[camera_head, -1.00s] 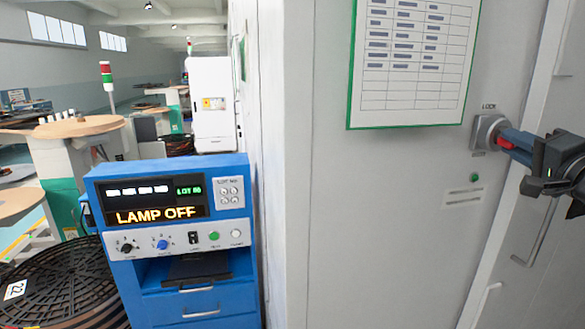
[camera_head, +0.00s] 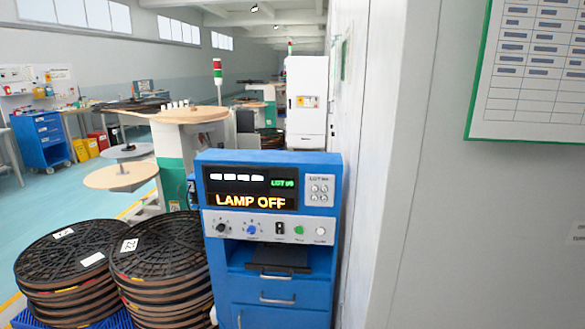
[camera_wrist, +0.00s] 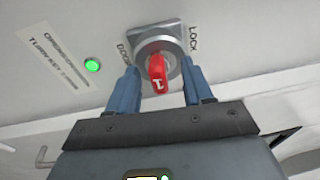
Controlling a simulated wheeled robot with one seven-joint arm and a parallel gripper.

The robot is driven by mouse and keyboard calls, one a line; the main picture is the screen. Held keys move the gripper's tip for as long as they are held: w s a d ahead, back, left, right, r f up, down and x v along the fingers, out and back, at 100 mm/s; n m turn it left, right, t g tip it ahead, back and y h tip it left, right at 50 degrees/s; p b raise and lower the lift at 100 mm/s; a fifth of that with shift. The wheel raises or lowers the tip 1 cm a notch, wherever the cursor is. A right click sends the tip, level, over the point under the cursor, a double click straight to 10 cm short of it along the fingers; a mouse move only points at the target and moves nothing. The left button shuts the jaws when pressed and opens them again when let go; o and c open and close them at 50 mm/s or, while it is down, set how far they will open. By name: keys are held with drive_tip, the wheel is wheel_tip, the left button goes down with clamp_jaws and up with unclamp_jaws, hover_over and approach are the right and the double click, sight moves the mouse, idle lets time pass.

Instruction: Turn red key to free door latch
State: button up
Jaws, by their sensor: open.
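The red key (camera_wrist: 157,72) sits in a round metal lock (camera_wrist: 158,46) on a square plate, seen in the wrist view. The labels DOOR and LOCK stand on either side of it. My gripper (camera_wrist: 160,78) is open, with one blue finger on each side of the key and gaps between. A green lamp (camera_wrist: 92,65) glows on the panel beside a printed label (camera_wrist: 53,60). The key, lock and gripper are outside the head view. I cannot see the door latch.
A blue cabinet (camera_head: 270,225) shows LAMP OFF on its display in the head view. Stacks of black reels (camera_head: 160,255) stand left of it. A white wall panel with a green-framed chart (camera_head: 530,75) fills the right. Open floor lies at far left.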

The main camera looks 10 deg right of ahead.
drive_tip(key=r+b+v, duration=0.1)
drive_tip(key=b+v, duration=0.1)
drive_tip(key=v, duration=0.6)
drive_tip(key=s+a+f+n+g+y, duration=0.1)
drive_tip(key=a+f+n, duration=0.3)
drive_tip(key=a+f, duration=0.7)
drive_tip(key=a+f+n+g, duration=0.1)
drive_tip(key=a+f+n, duration=0.3)
drive_tip(key=a+f, duration=0.75)
drive_tip(key=s+a+f+n+y, duration=0.2)
drive_tip(key=s+a+f+n, duration=0.1)
drive_tip(key=s+a+n, duration=0.4)
drive_tip(key=s+a+f+n+y, duration=0.3)
drive_tip(key=s+a+n, duration=0.4)
drive_tip(key=s, duration=0.6)
drive_tip(key=shift+s+f+g+y, duration=0.25)
drive_tip(key=shift+g+y, duration=0.05)
drive_tip(key=shift+g, duration=0.1)
drive_tip(key=shift+s+a+r+n, duration=0.15)
drive_tip(key=shift+s+a+n, duration=0.05)
drive_tip(key=shift+s+n, duration=0.15)
